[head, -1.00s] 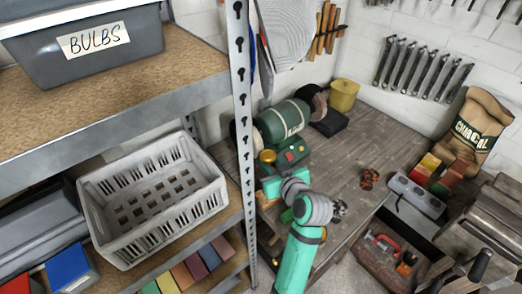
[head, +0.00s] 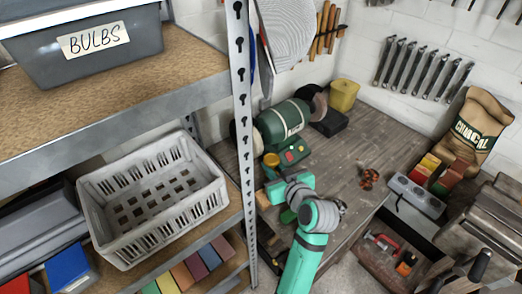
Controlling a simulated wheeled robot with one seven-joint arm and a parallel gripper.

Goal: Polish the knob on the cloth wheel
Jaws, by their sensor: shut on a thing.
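The bench polisher (head: 285,123) is a green motor body with a pale label, standing at the back left of the wooden bench. A dark wheel shows at its right end. Its left end, where a wheel partly shows, is mostly hidden by the shelf post, so I cannot tell the cloth surface clearly. A brass-yellow knob (head: 271,159) is in front of the motor's left part. My gripper (head: 271,170) is shut on the knob from the near side. The fingers are small and partly hidden. The knob looks apart from the wheel, but the post makes this hard to judge.
A red-buttoned control box (head: 293,155) sits just right of the knob. The metal shelf post (head: 243,130) stands close on the left. A yellow tin (head: 343,95), a small reddish-brown object (head: 369,178) and a power strip (head: 415,195) are farther right.

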